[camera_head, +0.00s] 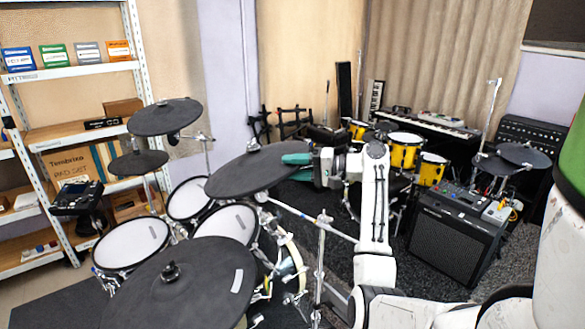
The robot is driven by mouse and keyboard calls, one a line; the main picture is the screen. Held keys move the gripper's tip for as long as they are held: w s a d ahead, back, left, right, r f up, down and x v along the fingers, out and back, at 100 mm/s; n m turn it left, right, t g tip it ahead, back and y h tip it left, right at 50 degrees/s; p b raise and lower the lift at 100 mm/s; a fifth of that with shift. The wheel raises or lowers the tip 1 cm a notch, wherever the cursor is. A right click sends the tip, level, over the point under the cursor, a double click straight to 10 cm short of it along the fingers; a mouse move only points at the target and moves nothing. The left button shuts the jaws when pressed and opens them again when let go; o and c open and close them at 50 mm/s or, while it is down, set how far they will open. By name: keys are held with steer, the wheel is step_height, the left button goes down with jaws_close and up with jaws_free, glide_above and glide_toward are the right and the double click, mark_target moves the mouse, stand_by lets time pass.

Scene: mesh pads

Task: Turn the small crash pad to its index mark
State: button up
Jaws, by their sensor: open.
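A dark round crash pad (245,176) sits tilted on its stand in the middle of the view, with a light fastener (253,146) at its top. I see no clear index mark on it. My gripper (294,159), with teal fingers, is at this pad's right edge, reaching in from the right. It is open. The fingers overlap the rim in the picture; whether they straddle or touch it, I cannot tell. Other dark pads are a far-left one (160,120), a smaller one below it (138,163) and a large foreground one (150,290) with a light strip.
White mesh drum pads (130,243) stand left of and below the crash pad. A stand pole (321,250) rises close beside my arm. An amplifier (453,245), yellow drums (404,152) and a keyboard (430,125) are at the right. Shelves (75,132) line the left.

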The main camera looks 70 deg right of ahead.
steer(key=s+d+b, duration=0.1)
steer(key=s+b, duration=0.1)
steer(key=s, duration=0.8)
steer(key=shift+d+r, duration=0.3)
steer(key=shift+r, duration=0.15)
steer(key=shift+w+a+m+g+h+p, duration=0.75)
steer(key=shift+a+m+h, duration=2.7)
steer(key=shift+h, duration=2.65)
steer(key=shift+m, duration=0.45)
steer(key=x, duration=0.3)
steer(key=p+x, duration=0.1)
steer(key=x, duration=0.3)
steer(key=p+x, duration=0.1)
steer(key=x, duration=0.2)
steer(key=shift+d+f, duration=0.3)
steer(key=shift+d, duration=0.15)
jaws_close()
